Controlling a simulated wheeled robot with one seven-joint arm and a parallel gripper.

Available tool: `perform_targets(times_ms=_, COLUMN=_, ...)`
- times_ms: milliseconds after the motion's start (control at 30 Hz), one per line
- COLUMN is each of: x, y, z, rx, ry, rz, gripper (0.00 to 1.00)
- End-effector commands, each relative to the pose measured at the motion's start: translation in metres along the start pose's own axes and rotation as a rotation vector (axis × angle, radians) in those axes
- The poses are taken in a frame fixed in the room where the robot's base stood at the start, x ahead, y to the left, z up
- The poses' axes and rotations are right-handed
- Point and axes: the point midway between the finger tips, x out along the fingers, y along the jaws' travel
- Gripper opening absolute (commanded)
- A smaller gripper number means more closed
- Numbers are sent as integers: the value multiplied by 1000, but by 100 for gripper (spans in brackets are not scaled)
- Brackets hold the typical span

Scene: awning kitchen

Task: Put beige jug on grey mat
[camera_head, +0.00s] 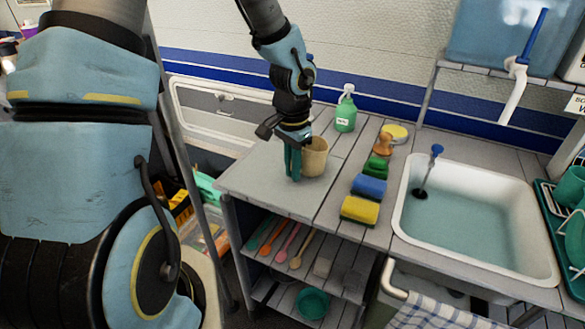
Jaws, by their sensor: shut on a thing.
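The beige jug (315,160) is upright at the left part of the counter. My gripper (293,165) points down at the jug's left side, its teal fingers shut on it, seemingly at the handle side, which the fingers hide. A smooth grey area (255,184), which looks like the grey mat, covers the left end of the counter, below and left of the jug. I cannot tell whether the jug's base touches the surface.
Sponges (360,209) and brushes (385,143) lie to the right, beside a water-filled sink (475,220) with a plunger (430,170). Shelves below hold coloured utensils (288,240). The counter's front-left part is clear.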

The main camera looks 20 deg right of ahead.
Motion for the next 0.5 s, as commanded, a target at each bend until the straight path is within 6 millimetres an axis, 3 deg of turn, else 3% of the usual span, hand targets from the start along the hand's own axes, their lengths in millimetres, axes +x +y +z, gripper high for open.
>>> perform_targets(times_ms=367, x=5, y=0, z=0, rx=-1, ry=1, rz=-1, gripper=0)
perform_targets(times_ms=400, x=4, y=0, z=0, rx=-1, ry=1, rz=0, gripper=17)
perform_targets(times_ms=500, x=4, y=0, z=0, rx=-1, ry=1, rz=0, gripper=28)
